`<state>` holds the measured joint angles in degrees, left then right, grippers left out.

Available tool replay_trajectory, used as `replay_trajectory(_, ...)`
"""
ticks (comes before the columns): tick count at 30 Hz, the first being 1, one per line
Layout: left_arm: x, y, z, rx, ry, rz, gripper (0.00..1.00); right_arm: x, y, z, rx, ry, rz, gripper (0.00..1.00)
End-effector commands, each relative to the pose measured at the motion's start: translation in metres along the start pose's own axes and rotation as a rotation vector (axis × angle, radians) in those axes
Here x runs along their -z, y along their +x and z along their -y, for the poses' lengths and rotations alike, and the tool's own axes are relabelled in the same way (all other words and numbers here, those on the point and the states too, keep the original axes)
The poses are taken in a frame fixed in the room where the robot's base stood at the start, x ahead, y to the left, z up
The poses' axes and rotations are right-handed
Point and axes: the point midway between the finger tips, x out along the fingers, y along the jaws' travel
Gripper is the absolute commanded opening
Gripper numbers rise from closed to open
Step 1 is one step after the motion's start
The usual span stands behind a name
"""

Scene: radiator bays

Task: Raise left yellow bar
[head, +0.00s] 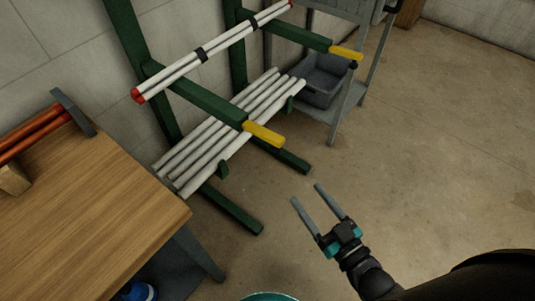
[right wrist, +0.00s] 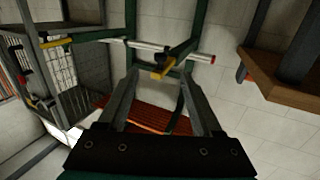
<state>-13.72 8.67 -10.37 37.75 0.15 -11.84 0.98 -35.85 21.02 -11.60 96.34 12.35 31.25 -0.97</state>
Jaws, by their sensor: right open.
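Two yellow bar ends stick out on green arms of a rack (head: 183,91) by the wall. The left yellow bar (head: 264,134) is the nearer one; the right one (head: 346,52) is farther back. White pipes (head: 214,49) with black bands and red ends lie across the green arms. My right gripper (head: 306,194) is open and empty, apart from the left bar, to its lower right in the head view. In the right wrist view the left yellow bar (right wrist: 162,71) shows beyond and between the fingertips. My left gripper is not in view.
Several grey-white pipes (head: 222,142) lie on the rack's low supports. A wooden table (head: 85,215) with orange pipes (head: 36,128) stands at left. A grey bin (head: 322,84) stands in a metal frame behind the rack. The floor at right is clear.

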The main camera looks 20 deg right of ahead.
Motion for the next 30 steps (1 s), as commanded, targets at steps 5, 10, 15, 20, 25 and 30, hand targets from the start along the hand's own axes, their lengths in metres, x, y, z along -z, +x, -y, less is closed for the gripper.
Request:
replay_trajectory(5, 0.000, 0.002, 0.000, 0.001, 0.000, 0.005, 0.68, 0.013, 0.006, 0.002, 0.005, 0.005, -0.037, 0.67)
replay_trajectory(10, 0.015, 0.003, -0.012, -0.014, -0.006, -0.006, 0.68, 0.013, 0.031, 0.002, 0.004, 0.006, -0.038, 0.67)
replay_trajectory(15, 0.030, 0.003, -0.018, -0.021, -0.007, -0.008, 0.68, 0.013, 0.063, 0.002, 0.004, 0.005, -0.037, 0.67)
replay_trajectory(20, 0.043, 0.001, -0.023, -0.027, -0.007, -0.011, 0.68, 0.013, 0.090, 0.002, 0.004, 0.005, -0.036, 0.67)
replay_trajectory(25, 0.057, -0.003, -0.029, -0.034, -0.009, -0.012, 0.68, 0.014, 0.116, 0.002, 0.004, 0.004, -0.035, 0.67)
replay_trajectory(30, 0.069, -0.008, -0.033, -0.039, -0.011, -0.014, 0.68, 0.015, 0.137, 0.002, 0.004, 0.004, -0.033, 0.67)
